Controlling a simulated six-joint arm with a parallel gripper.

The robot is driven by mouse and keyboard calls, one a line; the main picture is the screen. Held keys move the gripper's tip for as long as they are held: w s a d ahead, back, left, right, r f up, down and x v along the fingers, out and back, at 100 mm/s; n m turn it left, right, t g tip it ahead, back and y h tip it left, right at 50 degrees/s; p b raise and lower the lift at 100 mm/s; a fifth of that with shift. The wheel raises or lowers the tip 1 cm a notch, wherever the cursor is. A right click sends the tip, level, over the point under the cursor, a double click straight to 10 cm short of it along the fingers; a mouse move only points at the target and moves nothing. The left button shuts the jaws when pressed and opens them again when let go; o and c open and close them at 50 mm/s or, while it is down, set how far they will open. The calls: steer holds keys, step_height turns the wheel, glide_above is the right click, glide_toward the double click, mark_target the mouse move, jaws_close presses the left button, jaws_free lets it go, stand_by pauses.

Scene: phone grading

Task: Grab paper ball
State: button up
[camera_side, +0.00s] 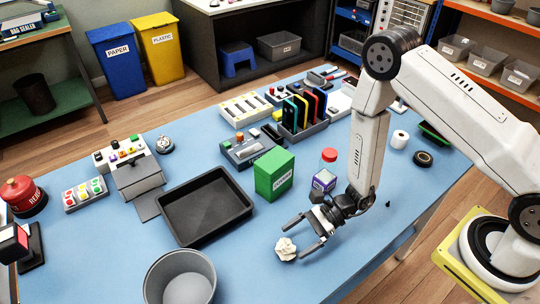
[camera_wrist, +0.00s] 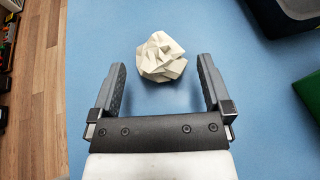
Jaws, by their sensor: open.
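A crumpled white paper ball (camera_side: 286,249) lies on the blue table near its front edge in the side view. In the wrist view the paper ball (camera_wrist: 161,57) sits ahead of my jaws, roughly centred between them and slightly beyond the fingertips. My gripper (camera_side: 303,234) is low over the table, its fingers spread and pointing left toward the ball. In the wrist view my gripper (camera_wrist: 161,70) is open, with bare blue table between its two dark fingers.
A grey round bin (camera_side: 180,280) and a black tray (camera_side: 205,207) stand left of the ball. A green box (camera_side: 275,175) and a bottle with a red cap (camera_side: 325,172) stand behind my gripper. The blue table (camera_side: 245,255) is clear around the ball.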

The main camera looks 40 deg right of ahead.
mark_target(285, 246)
steer(key=shift+x, duration=1.85)
steer(key=c, duration=1.2)
